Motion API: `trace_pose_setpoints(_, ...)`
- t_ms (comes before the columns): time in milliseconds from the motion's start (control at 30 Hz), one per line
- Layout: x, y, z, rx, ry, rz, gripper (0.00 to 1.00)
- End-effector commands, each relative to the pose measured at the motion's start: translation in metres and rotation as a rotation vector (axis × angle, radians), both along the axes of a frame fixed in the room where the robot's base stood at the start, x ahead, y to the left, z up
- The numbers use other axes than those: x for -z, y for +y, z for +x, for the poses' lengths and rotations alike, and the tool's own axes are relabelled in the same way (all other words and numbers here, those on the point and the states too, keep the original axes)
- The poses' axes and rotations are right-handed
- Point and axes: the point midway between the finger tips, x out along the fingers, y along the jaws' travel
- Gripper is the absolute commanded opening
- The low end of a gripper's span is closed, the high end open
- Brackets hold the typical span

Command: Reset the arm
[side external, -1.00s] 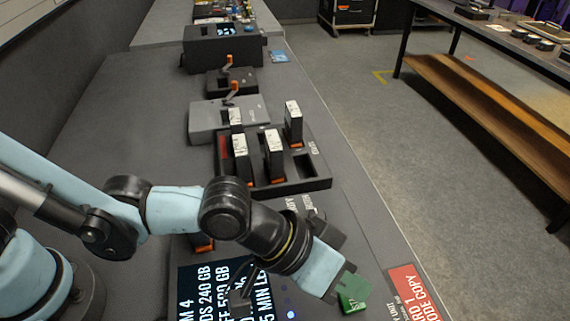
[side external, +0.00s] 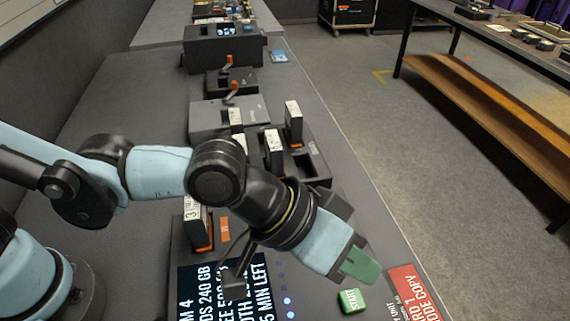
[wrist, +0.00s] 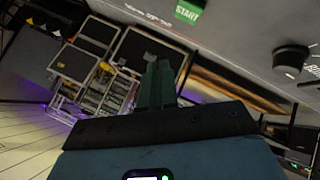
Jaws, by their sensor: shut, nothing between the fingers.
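My gripper (side external: 361,267) is shut and empty, its green fingers pressed together. In the side external view it is in the lower middle, raised above and just behind the green START button (side external: 352,300), apart from it. In the wrist view the shut fingers (wrist: 157,84) stand at the centre, and the START button (wrist: 189,11) shows at the top. My arm hides part of the bench and the slotted black tray behind it.
A lit text screen (side external: 222,289) lies left of the button, and a red label card (side external: 413,290) right of it. The black tray (side external: 321,172) holds upright blocks. A grey box (side external: 203,121) stands behind.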

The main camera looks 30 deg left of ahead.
Motion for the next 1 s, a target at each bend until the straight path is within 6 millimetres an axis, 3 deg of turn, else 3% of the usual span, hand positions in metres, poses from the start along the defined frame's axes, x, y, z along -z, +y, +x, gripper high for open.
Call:
trace_pose_setpoints(467, -0.001, 0.0, 0.0, 0.0, 0.0, 0.0, 0.0)
trace_pose_setpoints(567, -0.002, 0.008, 0.006, -0.011, -0.007, 0.007, 0.0)
trace_pose_setpoints(667, -0.006, 0.036, 0.023, -0.053, -0.031, 0.035, 0.0)
trace_pose_setpoints(767, -0.012, 0.086, 0.048, -0.123, -0.069, 0.091, 0.0)
trace_pose_setpoints(900, -0.017, 0.174, 0.071, -0.231, -0.117, 0.199, 0.0)
trace_pose_setpoints(1000, -0.017, 0.234, 0.074, -0.305, -0.137, 0.282, 0.0)
